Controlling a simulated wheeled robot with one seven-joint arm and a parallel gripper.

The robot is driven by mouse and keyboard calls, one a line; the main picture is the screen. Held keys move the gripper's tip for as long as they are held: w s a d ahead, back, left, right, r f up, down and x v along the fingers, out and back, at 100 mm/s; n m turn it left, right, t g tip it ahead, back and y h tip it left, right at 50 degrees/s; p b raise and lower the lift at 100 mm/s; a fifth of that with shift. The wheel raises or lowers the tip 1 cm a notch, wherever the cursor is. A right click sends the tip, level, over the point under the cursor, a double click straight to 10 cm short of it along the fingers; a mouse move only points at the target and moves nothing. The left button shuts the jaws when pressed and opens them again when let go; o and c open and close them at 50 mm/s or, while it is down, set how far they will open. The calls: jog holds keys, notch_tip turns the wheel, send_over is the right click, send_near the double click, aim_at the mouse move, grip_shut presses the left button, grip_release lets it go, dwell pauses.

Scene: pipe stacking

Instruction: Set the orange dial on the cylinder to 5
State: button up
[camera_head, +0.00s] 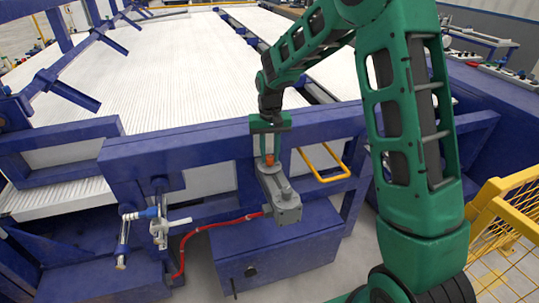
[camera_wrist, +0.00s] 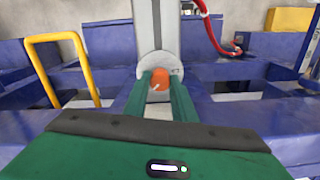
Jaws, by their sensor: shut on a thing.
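The orange dial (camera_wrist: 158,79) sits on a pale round plate (camera_wrist: 178,70) at the end of the grey cylinder (camera_wrist: 155,25) in the wrist view. Its white pointer mark shows, but the numbers on the plate are too small to read. In the head view the dial (camera_head: 269,160) is a small orange spot on top of the grey cylinder (camera_head: 280,199). My gripper (camera_wrist: 160,82) points down at the dial, with its two green fingers shut on the dial's sides. In the head view my gripper (camera_head: 269,152) covers part of the dial.
A yellow handle (camera_head: 322,163) stands right of the cylinder in the head view. A red hose (camera_head: 215,226) runs from the cylinder to a valve (camera_head: 160,226) at left. A blue beam (camera_head: 200,145) lies behind my gripper. A yellow mesh fence (camera_head: 507,225) is at far right.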

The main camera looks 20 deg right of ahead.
aim_at(269, 156)
jog(key=m, duration=0.5)
jog(key=shift+w+r+m, duration=0.15)
jog(key=shift+w+m, duration=0.1)
jog(key=shift+m, duration=0.05)
jog(key=m, duration=0.4)
jog(key=shift+a+m, duration=0.1)
jog(key=shift+m, duration=0.3)
jog(key=o, duration=0.9)
jog(key=shift+o, duration=0.7)
jog(key=shift+s, duration=0.15)
notch_tip(269, 156, up, 11)
jog(key=shift+f, duration=0.2)
